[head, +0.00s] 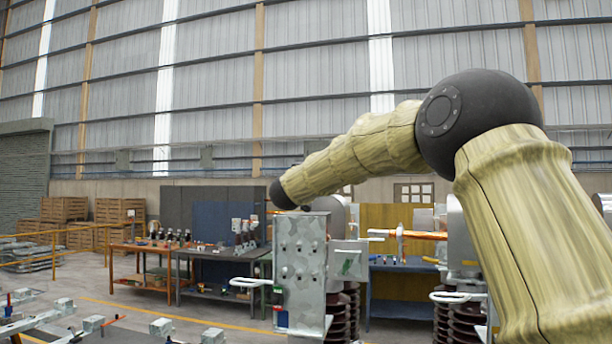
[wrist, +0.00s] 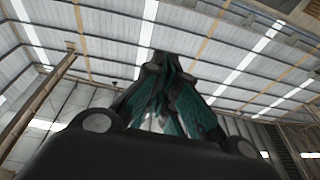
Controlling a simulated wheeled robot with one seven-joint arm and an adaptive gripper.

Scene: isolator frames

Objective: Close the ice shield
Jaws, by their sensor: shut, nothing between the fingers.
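My gripper (wrist: 170,62) points up toward the roof in the wrist view, its dark and teal fingers drawn together at the tips with nothing between them. In the head view my arm reaches from the right to the isolator frame, and the gripper is not clear there. A galvanized metal housing (head: 304,262) stands upright on the frame, just below the dark arm joint. A curved silver cover (head: 456,222) shows behind my arm at the right. I cannot tell which part is the ice shield, or whether it is open.
Brown ribbed insulators (head: 447,318) stand at the frame's right. An orange-copper bar (head: 420,235) runs across behind the housing. Workbenches (head: 225,255) with small parts stand behind, and wooden crates (head: 118,210) at the far left. Metal fittings (head: 160,327) lie at the lower left. Open floor lies between.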

